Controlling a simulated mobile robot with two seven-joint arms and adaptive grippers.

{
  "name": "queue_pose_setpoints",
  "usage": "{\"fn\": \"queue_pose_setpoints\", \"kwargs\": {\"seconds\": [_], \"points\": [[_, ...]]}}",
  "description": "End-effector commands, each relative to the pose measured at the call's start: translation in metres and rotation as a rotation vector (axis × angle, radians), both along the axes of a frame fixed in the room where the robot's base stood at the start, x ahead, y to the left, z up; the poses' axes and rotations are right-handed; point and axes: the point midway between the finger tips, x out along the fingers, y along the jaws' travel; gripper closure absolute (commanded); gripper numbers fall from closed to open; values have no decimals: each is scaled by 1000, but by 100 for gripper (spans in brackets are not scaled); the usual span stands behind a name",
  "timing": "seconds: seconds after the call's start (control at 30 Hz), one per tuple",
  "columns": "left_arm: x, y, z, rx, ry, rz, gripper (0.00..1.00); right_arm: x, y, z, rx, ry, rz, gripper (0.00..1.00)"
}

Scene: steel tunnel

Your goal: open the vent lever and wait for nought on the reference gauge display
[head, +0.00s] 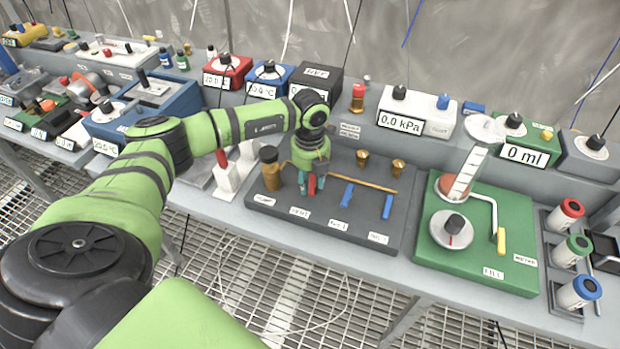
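A dark manifold board (274,216) lies on the front bench, with labels along its front edge. My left gripper (312,182) points down over it, just behind the vent label (299,212). A small red piece, apparently the vent lever (311,184), shows between the fingers. The fingers hide most of it, so its angle and whether they grip it are unclear. Two blue levers (348,195) (388,206) stand to the right, both pointing toward the front. A white box behind has a display (400,123) reading 0.0 kPa. My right gripper is out of view.
A brass cylinder (270,170) stands left of the gripper. A brass pipe (362,185) and brass fittings (397,168) are to its right. Coloured boxes line the back shelf.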

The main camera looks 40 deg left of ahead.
Motion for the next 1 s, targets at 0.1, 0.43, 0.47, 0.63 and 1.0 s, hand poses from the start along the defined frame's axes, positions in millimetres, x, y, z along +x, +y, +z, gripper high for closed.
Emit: {"fn": "queue_pose_setpoints", "kwargs": {"seconds": [0.1, 0.43, 0.47, 0.63, 1.0], "points": [[0, 0, 0, -1, -1, 0, 100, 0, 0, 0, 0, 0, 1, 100], [0, 4, -3, -2, -3, -138, 100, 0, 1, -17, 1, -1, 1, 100], [-1, 5, -3, -2, -3, -168, 100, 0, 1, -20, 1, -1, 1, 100], [-1, 9, -1, 0, -3, -290, 100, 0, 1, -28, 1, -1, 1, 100], [-1, 9, 1, 0, -2, -311, 59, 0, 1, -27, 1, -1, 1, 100]]}}
